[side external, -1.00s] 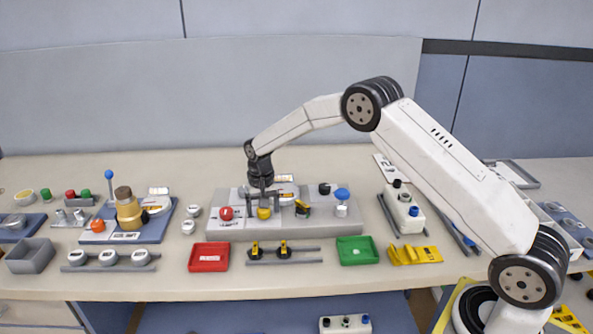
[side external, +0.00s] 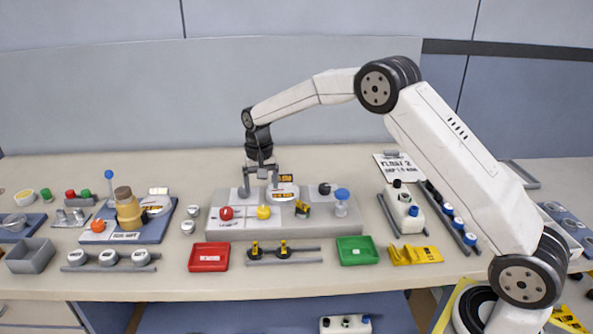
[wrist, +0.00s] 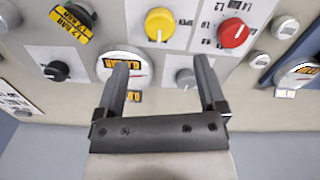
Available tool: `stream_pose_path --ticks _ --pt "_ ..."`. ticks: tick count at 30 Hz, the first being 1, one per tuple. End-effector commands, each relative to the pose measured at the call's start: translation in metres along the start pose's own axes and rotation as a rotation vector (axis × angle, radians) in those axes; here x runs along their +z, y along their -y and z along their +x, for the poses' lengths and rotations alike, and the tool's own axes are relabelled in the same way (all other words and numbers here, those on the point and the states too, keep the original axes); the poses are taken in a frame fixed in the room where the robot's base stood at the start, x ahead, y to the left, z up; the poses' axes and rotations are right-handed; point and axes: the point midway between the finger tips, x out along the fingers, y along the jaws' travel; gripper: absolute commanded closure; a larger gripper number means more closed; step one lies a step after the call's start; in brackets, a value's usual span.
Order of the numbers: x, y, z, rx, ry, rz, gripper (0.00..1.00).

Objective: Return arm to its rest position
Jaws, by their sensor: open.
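My gripper (side external: 261,178) is open and empty above the grey panel (side external: 232,237) in the middle of the bench. In the wrist view my gripper (wrist: 162,75) shows two spread dark fingers with nothing between them except the view of a round gauge (wrist: 122,62) and the panel below. The yellow knob (side external: 264,212) and the red knob (side external: 226,213) stand on the panel below the gripper; the wrist view also shows the yellow knob (wrist: 160,24) and the red knob (wrist: 233,33). My arm reaches in from the right, with its elbow raised.
A blue-capped part (side external: 342,195) stands at the panel's right end. A red tray (side external: 209,257) and a green tray (side external: 357,250) lie in front. A blue base (side external: 155,230) with a blue-tipped lever stands left. The space above the bench is free.

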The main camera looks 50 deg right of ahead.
Motion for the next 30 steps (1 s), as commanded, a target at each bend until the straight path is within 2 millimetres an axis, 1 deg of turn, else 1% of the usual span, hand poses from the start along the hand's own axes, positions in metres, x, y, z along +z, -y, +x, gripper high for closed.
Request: stream_pose_path --ticks 10,16,20,23,30 --pt "0.001 0.0 -0.001 -0.002 -0.003 -0.005 0.1" --pt "0.013 -0.004 -0.005 -0.008 -0.016 -0.038 0.1" --pt "0.029 -0.009 -0.009 -0.015 -0.031 -0.08 0.1" --pt "0.045 -0.015 -0.012 -0.022 -0.046 -0.119 0.1" --pt "0.087 -0.033 -0.017 -0.036 -0.083 -0.216 0.1"
